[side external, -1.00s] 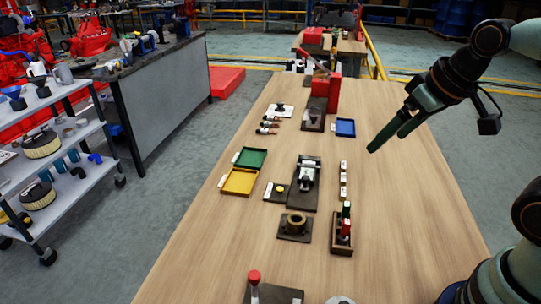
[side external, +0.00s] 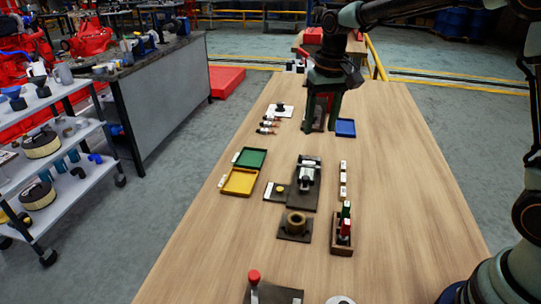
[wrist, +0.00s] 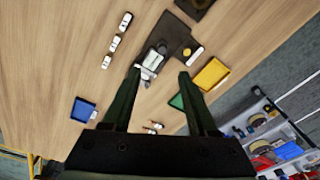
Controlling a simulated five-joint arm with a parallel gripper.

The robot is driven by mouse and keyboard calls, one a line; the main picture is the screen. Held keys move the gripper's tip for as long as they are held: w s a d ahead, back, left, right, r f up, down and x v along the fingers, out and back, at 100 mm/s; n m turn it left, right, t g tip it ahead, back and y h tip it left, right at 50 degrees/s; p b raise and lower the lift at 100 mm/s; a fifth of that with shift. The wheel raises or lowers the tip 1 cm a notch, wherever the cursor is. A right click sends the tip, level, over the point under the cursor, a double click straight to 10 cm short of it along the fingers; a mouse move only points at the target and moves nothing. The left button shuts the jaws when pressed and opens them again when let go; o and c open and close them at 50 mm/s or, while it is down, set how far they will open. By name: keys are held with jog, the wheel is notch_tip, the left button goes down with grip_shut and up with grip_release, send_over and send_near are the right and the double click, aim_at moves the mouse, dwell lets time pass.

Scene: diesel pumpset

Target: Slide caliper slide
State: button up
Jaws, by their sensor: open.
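A silvery device with a sliding-looking part (side external: 307,174), which may be the caliper, sits on a dark plate (side external: 302,200) in the middle of the table. In the wrist view the same device (wrist: 153,60) lies just beyond my fingertips. It is too small to tell how its slide is set. My gripper (side external: 321,127) is open and empty, fingers pointing down, above the far part of the table and apart from the device. Its two fingers (wrist: 160,73) show spread in the wrist view. My gripper hides a dark plate and most of a red object behind it.
A green tray (side external: 251,158) and a yellow tray (side external: 239,182) lie left of the device. A blue tray (side external: 345,128) is right of my gripper. A wooden holder (side external: 342,240) with red and green items stands nearer. The table's right side is clear.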

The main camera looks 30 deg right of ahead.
jog(key=g, duration=0.1)
send_over(306, 177)
notch_tip(306, 177, down, 4)
jog(key=shift+m, duration=0.3)
notch_tip(306, 177, down, 12)
jog(key=shift+f, duration=0.2)
grip_shut()
jog(key=shift+r, duration=0.1)
dwell(1.2)
